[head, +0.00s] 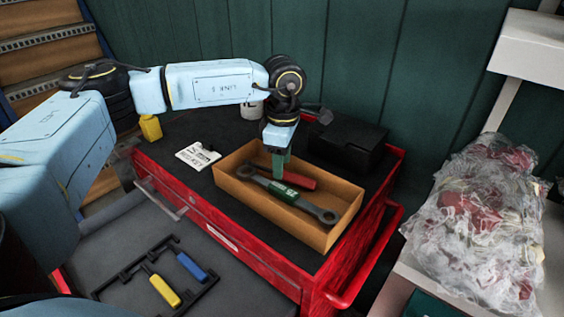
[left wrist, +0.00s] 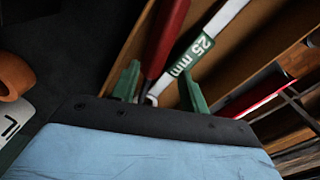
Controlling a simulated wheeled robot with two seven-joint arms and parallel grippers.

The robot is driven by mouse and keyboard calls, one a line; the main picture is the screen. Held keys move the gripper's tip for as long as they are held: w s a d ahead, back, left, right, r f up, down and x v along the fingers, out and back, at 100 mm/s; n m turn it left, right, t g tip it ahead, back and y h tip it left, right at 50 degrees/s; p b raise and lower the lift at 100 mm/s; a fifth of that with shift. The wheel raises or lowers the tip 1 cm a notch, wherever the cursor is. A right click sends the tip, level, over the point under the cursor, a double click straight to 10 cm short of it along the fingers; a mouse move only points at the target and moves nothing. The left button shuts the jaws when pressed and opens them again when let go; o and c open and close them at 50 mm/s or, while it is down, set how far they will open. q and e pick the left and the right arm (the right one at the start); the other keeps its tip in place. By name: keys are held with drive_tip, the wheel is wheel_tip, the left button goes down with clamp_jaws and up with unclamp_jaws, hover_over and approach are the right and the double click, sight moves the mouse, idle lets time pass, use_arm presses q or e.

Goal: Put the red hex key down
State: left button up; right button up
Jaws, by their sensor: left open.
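The red hex key (head: 299,180) is in the tan open tray (head: 338,232) on the red tool cart, beside a grey wrench (head: 313,207) with a green middle. My left gripper (head: 279,172) points down into the tray at the hex key. In the left wrist view its green fingers (left wrist: 160,90) are apart, with the hex key's dark shaft between them and the red handle (left wrist: 166,36) beyond. The wrench (left wrist: 204,45), marked 25 mm, runs alongside the hex key. Whether a finger touches either tool cannot be told. My right gripper is not in view.
A black box (head: 348,140) stands behind the tray. A white card (head: 198,156) and a yellow block (head: 150,128) lie to the left. A rack with yellow (head: 165,291) and blue (head: 192,267) handles is at front left. A plastic-wrapped bundle (head: 480,225) lies at right.

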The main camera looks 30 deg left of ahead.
use_arm(q)
wheel_tip(320, 180, up, 11)
drive_tip(key=shift+r, duration=0.2)
drive_tip(key=shift+d, duration=0.15)
